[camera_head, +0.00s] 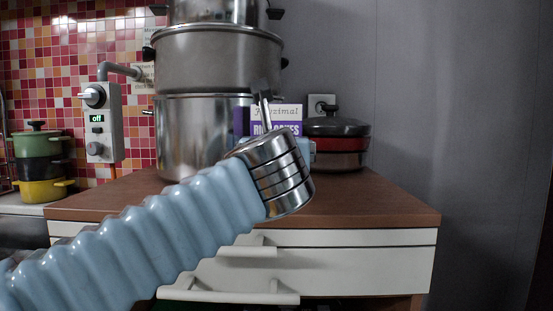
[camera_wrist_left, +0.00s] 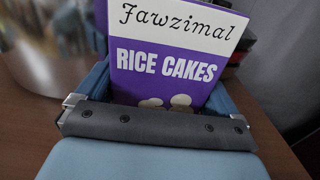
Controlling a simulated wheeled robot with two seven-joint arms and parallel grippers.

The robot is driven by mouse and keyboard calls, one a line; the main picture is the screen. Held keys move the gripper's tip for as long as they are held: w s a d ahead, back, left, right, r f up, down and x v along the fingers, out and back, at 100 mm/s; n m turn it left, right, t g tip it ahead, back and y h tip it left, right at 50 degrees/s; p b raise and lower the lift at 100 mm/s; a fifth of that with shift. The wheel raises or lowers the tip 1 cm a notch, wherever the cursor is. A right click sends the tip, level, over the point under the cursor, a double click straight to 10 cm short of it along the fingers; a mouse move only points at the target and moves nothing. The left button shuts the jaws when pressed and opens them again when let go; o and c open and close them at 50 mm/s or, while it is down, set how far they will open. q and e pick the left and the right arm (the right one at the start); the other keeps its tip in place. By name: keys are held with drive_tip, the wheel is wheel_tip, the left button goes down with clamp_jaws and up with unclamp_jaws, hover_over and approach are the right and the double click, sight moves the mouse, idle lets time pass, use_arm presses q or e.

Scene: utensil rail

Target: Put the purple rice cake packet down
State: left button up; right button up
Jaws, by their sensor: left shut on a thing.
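The purple rice cake packet (camera_head: 262,129) has a white top band and stands upright behind my left wrist in the head view, over the brown cabinet top. The left wrist view shows its front (camera_wrist_left: 165,62) close up, with the words "RICE CAKES". My left gripper (camera_head: 303,146) is mostly hidden by its own wrist in the head view. In the left wrist view its blue fingers (camera_wrist_left: 155,88) are on both sides of the packet, shut on it. The packet's bottom is hidden, so I cannot tell whether it touches the surface. My right gripper is not in view.
Tall stacked steel pots (camera_head: 190,135) stand just left of the packet. Black and red pans (camera_head: 340,145) stand close on its right. The brown cabinet top (camera_head: 375,205) is clear at the front right. A grey wall is behind.

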use_arm(q)
drive_tip(key=shift+s+f, duration=0.1)
drive_tip(key=shift+f, duration=0.65)
drive_tip(key=o, duration=0.9)
drive_tip(key=shift+f, duration=0.15)
